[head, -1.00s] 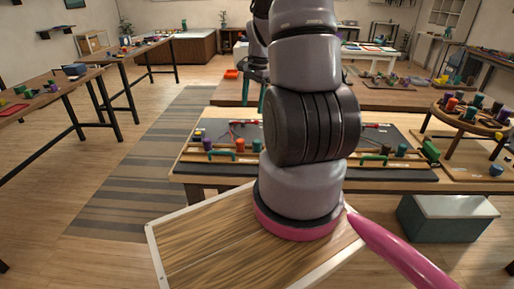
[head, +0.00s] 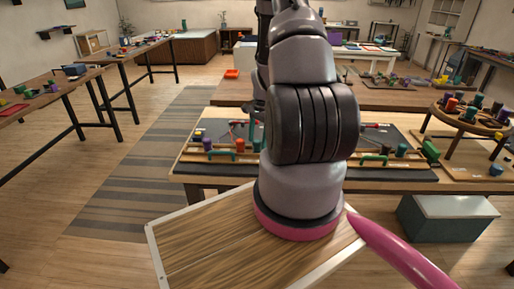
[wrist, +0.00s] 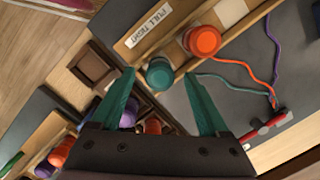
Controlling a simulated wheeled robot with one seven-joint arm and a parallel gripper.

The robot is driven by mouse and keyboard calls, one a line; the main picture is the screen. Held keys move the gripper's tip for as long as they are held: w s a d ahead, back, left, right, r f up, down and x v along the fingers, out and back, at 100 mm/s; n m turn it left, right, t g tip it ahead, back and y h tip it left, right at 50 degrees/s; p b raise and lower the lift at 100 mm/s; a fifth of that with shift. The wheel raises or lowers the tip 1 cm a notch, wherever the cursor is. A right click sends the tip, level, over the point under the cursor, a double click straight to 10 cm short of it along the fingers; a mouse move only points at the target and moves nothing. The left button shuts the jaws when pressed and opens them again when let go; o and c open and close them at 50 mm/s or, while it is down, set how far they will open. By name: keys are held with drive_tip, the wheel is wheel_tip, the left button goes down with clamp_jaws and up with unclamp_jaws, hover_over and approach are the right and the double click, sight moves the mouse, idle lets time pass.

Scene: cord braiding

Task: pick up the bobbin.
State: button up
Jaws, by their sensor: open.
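My gripper (wrist: 159,76) is open, its two green fingers spread apart in the wrist view. A teal bobbin (wrist: 159,74) stands between and below the fingertips, seen from above; neither finger clearly touches it. An orange bobbin (wrist: 202,41) stands beside it to the upper right. Teal and orange cords run from this pair across the dark mat. The pictures do not show which bobbin is meant.
A wooden rack (wrist: 243,18) with a "PULL TIGHT" label (wrist: 149,25) runs beside the bobbins. A square wooden socket (wrist: 92,66) lies left of the fingers. More orange and purple bobbins (wrist: 61,151) sit at the lower left.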

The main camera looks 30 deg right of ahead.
drive_tip(key=shift+a+f, duration=0.15)
drive_tip(key=shift+f, duration=0.7)
clamp_jaws()
drive_tip(key=shift+r, duration=0.1)
